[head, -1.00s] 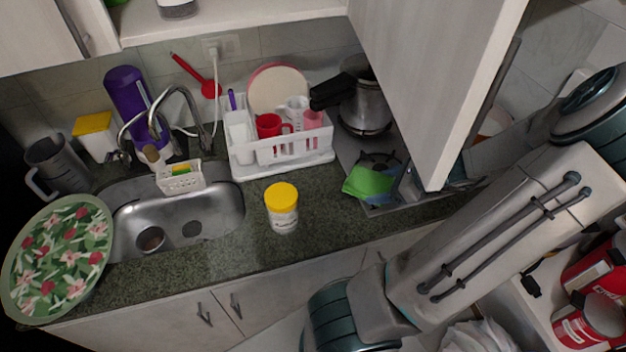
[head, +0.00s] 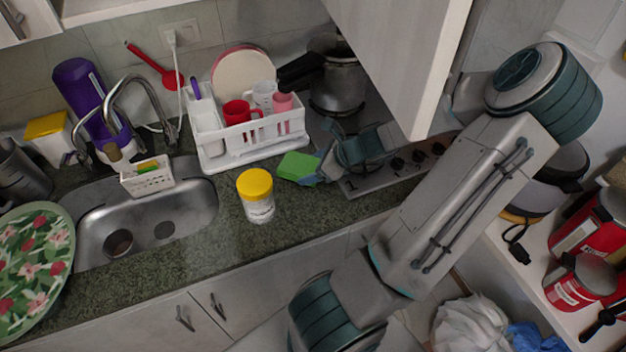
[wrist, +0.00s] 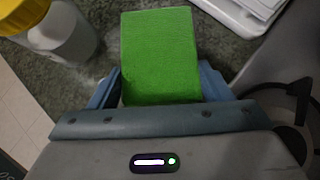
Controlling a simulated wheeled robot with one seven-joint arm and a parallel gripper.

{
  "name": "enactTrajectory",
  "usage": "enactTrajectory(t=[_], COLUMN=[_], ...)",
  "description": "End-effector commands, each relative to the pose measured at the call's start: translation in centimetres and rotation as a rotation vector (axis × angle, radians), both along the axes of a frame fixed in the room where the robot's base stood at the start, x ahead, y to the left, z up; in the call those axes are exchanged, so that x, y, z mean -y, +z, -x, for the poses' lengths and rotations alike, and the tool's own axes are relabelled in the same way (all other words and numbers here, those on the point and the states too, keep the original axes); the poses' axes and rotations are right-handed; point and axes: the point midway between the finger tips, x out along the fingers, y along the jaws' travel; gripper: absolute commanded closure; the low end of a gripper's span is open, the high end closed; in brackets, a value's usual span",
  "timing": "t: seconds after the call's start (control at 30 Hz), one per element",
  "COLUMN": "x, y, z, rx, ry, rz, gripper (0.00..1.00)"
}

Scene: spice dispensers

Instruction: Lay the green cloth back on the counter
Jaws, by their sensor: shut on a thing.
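The green cloth (head: 297,166) is a small, flat, bright green piece. It shows over the counter (head: 215,245), between the white dish rack and the left edge of the stove. My gripper (head: 319,172) is at its right end and shut on it. In the wrist view the cloth (wrist: 160,50) sits between the two blue fingers of my gripper (wrist: 160,88) and sticks out beyond them over the dark counter. Whether its underside touches the counter cannot be told.
A yellow-lidded jar (head: 256,196) stands just left of the cloth. The white dish rack (head: 262,151) is behind it. The stove (head: 385,178) with a pot (head: 335,90) is to the right, below an open cabinet door (head: 405,60). Bare counter lies in front of the jar.

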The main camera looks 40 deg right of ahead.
Motion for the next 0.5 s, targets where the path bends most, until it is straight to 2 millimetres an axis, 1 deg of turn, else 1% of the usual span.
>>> enactTrajectory(t=[0.3,0.4,0.5], x=[0.0,0.0,0.0], y=[-3.5,-3.9,-3.8], z=[0.0,0.0,0.0], rx=[0.001,0.001,0.001], ry=[0.000,0.001,0.000], rz=[-0.001,0.000,-0.001], gripper=[0.48,0.48,0.48])
